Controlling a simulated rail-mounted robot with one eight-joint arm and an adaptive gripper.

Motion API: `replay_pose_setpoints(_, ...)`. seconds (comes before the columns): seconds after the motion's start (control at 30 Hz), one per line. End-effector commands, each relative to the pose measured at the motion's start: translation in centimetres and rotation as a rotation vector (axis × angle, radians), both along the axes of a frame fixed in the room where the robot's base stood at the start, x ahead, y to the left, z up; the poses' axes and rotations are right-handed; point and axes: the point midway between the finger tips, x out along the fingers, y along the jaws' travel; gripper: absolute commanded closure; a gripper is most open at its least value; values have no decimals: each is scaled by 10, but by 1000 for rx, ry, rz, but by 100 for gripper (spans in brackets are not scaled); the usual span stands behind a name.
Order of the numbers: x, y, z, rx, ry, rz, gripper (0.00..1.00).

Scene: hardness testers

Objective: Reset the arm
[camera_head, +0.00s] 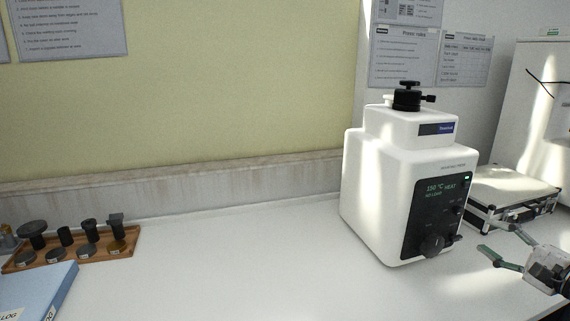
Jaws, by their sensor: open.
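My gripper (498,245) is at the lower right of the head view, in front of and to the right of the white machine. Its two fingers are spread apart and nothing shows between them. The rest of my arm is cut off by the right edge of the picture. The white machine (376,180) stands upright on the bench, with a black knob on top and a dark front panel that reads 150 °C and HEAT. My gripper appears apart from it, close to its lower right side.
A silver case (510,190) lies behind my gripper, right of the machine. A wooden tray (75,262) with several black-topped pieces sits at the far left, beside a blue binder (42,290). The white bench (230,260) between them and the machine is clear.

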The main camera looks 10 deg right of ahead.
Motion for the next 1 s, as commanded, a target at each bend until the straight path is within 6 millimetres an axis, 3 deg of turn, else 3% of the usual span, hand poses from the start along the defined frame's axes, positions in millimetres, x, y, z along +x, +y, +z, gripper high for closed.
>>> replay_pose_setpoints(0.23, 44, 100, -1, -163, 184, 172, 58)
replay_pose_setpoints(0.4, 59, 161, -6, -339, 293, 302, 58)
replay_pose_setpoints(0.57, 63, 211, -9, -548, 372, 430, 58)
replay_pose_setpoints(0.67, 58, 241, -6, -694, 413, 510, 58)
replay_pose_setpoints(0.8, 35, 279, 3, -887, 463, 595, 58)
replay_pose_setpoints(1.0, -6, 312, 16, -1110, 503, 663, 58)
